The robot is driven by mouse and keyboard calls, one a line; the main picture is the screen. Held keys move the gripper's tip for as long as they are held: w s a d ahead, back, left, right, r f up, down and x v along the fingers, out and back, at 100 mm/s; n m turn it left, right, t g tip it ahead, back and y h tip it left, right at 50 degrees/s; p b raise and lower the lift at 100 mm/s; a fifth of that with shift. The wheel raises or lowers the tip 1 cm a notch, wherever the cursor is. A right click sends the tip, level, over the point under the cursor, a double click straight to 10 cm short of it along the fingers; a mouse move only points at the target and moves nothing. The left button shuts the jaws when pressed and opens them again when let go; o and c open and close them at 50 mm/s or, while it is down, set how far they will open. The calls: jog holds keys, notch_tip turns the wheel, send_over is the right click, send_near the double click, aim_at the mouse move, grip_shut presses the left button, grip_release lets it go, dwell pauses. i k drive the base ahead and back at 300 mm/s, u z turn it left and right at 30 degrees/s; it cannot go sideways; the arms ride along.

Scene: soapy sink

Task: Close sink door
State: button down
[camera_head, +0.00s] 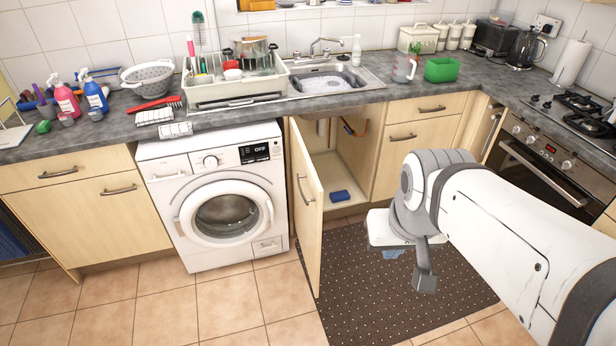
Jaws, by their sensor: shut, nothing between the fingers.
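The sink door (306,213) is a pale wood cabinet door below the sink (327,82). It is hinged at its left side, beside the washing machine, and stands wide open toward the room. Its bar handle (303,189) is on the face toward the washing machine. The open cabinet (345,165) shows a blue item (340,196) on its floor and pipes at the back. My gripper (424,282) hangs over the dark mat, to the right of the door and apart from it. It is shut and holds nothing; its fingertips show only small.
A washing machine (222,200) stands just left of the door. A dark dotted mat (360,290) covers the floor in front of the cabinet. An oven (545,165) is at the right. The worktop (120,130) holds bottles, a dish rack and a colander.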

aim_at(307, 191)
jog(key=u, duration=0.05)
jog(key=i, duration=1)
jog(key=z, duration=0.05)
